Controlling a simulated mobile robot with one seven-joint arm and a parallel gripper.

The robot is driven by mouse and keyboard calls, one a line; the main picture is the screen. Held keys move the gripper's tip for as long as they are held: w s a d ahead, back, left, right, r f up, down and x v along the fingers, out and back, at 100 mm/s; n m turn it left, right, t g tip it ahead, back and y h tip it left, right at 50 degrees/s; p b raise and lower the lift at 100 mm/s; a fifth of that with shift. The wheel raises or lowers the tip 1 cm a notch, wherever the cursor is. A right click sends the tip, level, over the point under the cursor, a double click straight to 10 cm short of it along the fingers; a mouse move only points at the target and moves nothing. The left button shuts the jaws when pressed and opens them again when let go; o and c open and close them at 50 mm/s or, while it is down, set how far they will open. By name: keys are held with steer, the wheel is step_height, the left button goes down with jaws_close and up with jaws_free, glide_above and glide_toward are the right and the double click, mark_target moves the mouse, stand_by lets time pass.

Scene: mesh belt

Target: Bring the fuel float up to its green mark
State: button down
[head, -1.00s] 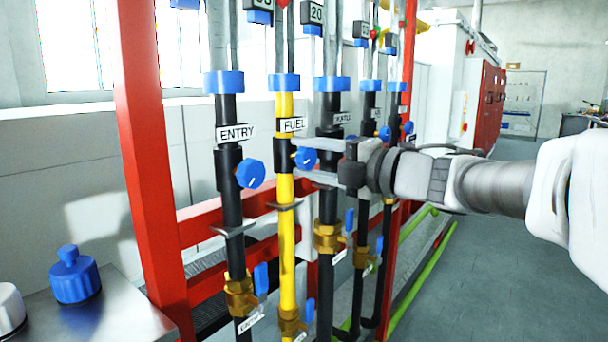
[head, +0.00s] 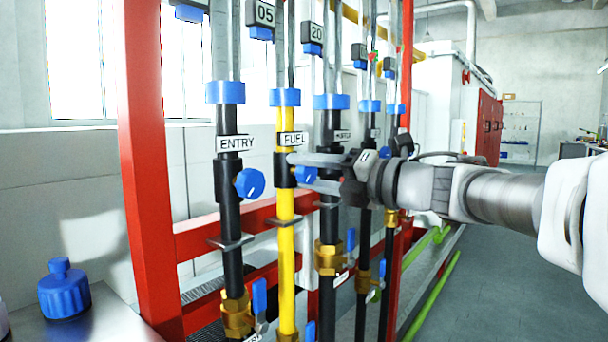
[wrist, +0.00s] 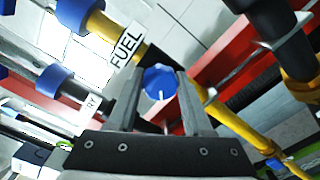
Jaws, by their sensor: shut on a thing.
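The yellow FUEL pipe (head: 285,245) carries a blue collar and a clear tube (head: 285,50) above it. I cannot make out the fuel float or its green mark; the tube's top is cut off in the head view. The FUEL label (head: 292,139) sits above the blue fuel knob (head: 306,175). My gripper (head: 303,170) reaches in from the right and is shut on this knob. In the wrist view the knob (wrist: 158,82) is between the two fingers, its white pointer line toward the lower edge.
The black ENTRY pipe (head: 231,185) with its own blue knob (head: 250,183) stands close left. More black pipes stand right, behind my gripper. A red frame post (head: 150,180) is at left. A steel surface with a blue capped container (head: 64,290) is at lower left.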

steer(key=shift+c, duration=1.5)
jaws_free()
steer(key=p+v, duration=0.3)
steer(key=v, duration=1.4)
steer(key=shift+s+d, duration=0.2)
steer(key=shift+w, duration=0.1)
